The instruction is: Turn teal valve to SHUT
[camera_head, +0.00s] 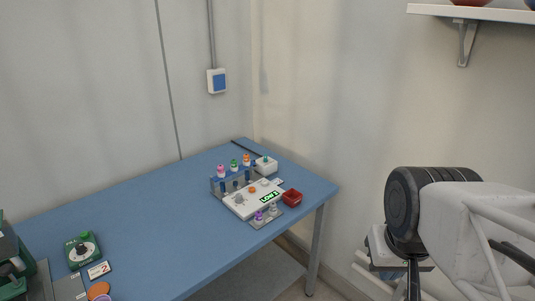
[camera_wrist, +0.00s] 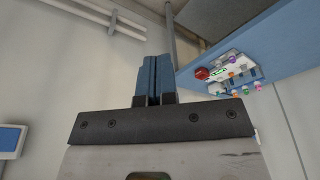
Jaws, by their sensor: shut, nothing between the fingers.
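I cannot single out a valve marked SHUT for sure. A green box with a pale round dial and a dark knob (camera_head: 82,249) sits at the near left of the blue table in the head view; its lettering is too small to read. A small white box with a green knob (camera_head: 265,164) stands at the table's far end, also too small to read. My gripper (camera_wrist: 154,62) shows in the wrist view with its blue fingers together and empty. It is off the table, with clear space between it and the table.
The blue table (camera_head: 150,227) holds a tube rack (camera_head: 232,184), a white device with a green display (camera_head: 251,199) and a red dish (camera_head: 292,198) at its far end. A dark green machine (camera_head: 12,262) stands at the left edge. The table's middle is clear. A wall shelf (camera_head: 480,13) is upper right.

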